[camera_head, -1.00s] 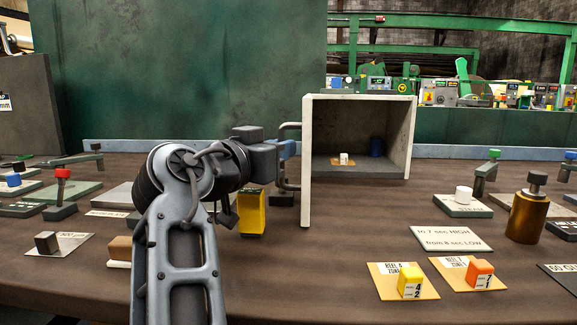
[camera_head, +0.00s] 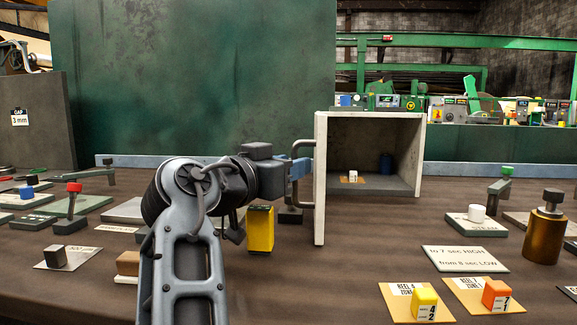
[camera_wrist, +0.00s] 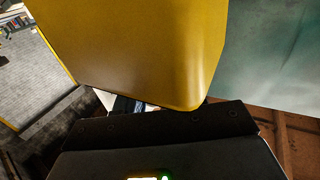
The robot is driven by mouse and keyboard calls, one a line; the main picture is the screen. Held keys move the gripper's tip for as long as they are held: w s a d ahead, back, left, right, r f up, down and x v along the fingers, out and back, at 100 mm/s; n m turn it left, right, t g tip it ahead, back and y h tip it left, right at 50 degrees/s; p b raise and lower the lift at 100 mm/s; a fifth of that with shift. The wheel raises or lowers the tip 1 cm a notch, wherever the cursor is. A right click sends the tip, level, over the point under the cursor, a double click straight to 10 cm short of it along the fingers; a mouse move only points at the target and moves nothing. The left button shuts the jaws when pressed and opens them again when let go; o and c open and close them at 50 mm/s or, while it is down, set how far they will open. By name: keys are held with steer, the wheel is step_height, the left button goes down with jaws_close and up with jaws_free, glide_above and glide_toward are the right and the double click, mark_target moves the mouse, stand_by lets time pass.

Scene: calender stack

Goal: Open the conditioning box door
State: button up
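The conditioning box (camera_head: 374,115) is a pale box standing at the middle of the table, with its front open to view. Its door (camera_head: 320,190) stands swung out at the left side, seen nearly edge-on, with a dark bar handle (camera_head: 303,144) on its left face. My gripper (camera_head: 300,168) is at this handle, with bluish fingers next to the bar. The head view is too small to tell whether the fingers grip it. In the wrist view the handle is not clear; a large yellow surface (camera_wrist: 140,45) fills the upper middle.
A yellow block (camera_head: 260,230) shows below my wrist. Reel cards with a yellow cube (camera_head: 424,303) and an orange cube (camera_head: 496,294) lie front right. A bronze cylinder (camera_head: 543,235) stands at right.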

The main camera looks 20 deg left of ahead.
steer(key=v, duration=0.7)
steer(key=shift+s+p, duration=0.35)
steer(key=shift+p, duration=0.05)
steer(key=shift+s+a, duration=0.1)
